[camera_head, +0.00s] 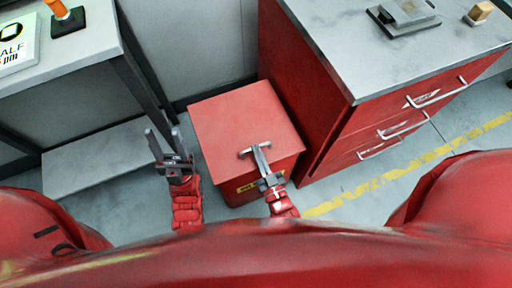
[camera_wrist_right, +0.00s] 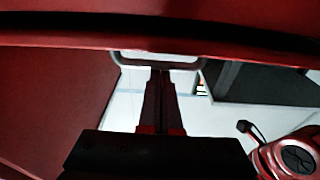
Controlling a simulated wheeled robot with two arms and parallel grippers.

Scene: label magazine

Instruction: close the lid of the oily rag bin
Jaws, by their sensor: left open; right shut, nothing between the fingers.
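The oily rag bin (camera_head: 247,190) is a red box with a yellow label, standing on the floor between the bench and the cabinet. Its red lid (camera_head: 240,110) lies over the top and looks roughly level; I cannot tell if a small gap is left. The lid's grey handle (camera_head: 278,146) is at the near edge, and it also shows in the right wrist view (camera_wrist_right: 128,60). My right gripper (camera_head: 258,150) is shut and empty, its tips at the handle; contact is unclear. My left gripper (camera_head: 163,135) is open and empty, left of the bin.
A red drawer cabinet (camera_head: 312,105) with a grey top stands close on the bin's right. A grey bench (camera_head: 85,50) with a dark frame and lower shelf (camera_head: 95,160) stands on the left. A wall is behind the bin. Yellow floor marking (camera_head: 375,182) runs in front of the cabinet.

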